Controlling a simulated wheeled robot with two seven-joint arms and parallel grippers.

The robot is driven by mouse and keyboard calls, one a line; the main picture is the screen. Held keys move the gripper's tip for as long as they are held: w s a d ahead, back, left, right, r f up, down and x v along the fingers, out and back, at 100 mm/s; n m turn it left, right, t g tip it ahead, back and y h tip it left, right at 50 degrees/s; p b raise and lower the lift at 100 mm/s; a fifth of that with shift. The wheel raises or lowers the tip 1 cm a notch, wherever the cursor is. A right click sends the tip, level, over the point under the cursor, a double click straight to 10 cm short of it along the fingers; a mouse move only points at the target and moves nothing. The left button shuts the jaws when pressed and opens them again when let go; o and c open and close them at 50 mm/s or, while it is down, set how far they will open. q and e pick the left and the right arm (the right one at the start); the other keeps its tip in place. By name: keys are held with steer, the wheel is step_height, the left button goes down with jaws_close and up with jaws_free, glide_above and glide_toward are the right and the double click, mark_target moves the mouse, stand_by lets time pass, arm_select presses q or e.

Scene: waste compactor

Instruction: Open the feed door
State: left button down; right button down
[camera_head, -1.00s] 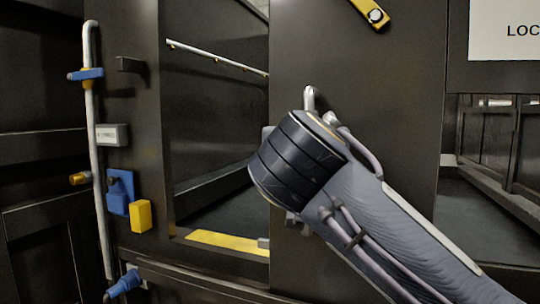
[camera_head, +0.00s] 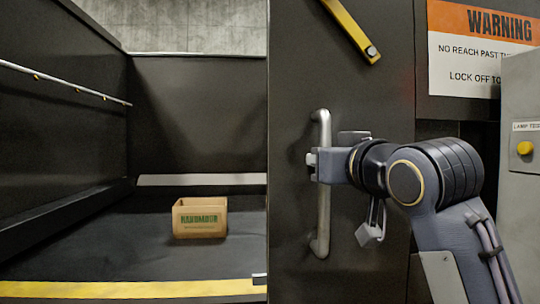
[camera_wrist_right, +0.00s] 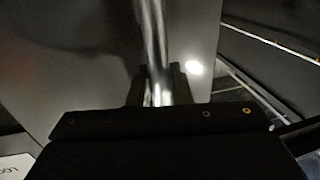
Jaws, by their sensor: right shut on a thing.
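The feed door (camera_head: 290,180) is a dark flat panel right of the middle in the head view, with a wide opening to its left. A vertical metal handle bar (camera_head: 323,215) is fixed on the door. My right gripper (camera_head: 314,165) is shut around the upper middle of this bar. In the right wrist view the bar (camera_wrist_right: 152,40) runs down between the two fingers (camera_wrist_right: 158,88). The door panel (camera_wrist_right: 80,50) fills much of that view. My left gripper is not in view.
Inside the opening a cardboard box (camera_head: 200,220) stands on the dark floor behind a yellow sill strip (camera_head: 130,289). A yellow bar (camera_head: 352,30) sits high on the door. A warning sign (camera_head: 475,50) and a grey panel with a yellow button (camera_head: 524,148) are at the right.

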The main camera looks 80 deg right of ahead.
steer(key=s+d+p, duration=0.3)
steer(key=s+d, duration=0.2)
steer(key=s, duration=0.6)
steer(key=shift+s, duration=0.4)
steer(key=shift+r, duration=0.1)
steer(key=c, duration=1.4)
jaws_free()
steer(key=shift+a, duration=0.1)
steer(key=v, duration=0.7)
steer(key=shift+s+a+b, duration=0.2)
steer(key=shift+a+b, duration=0.1)
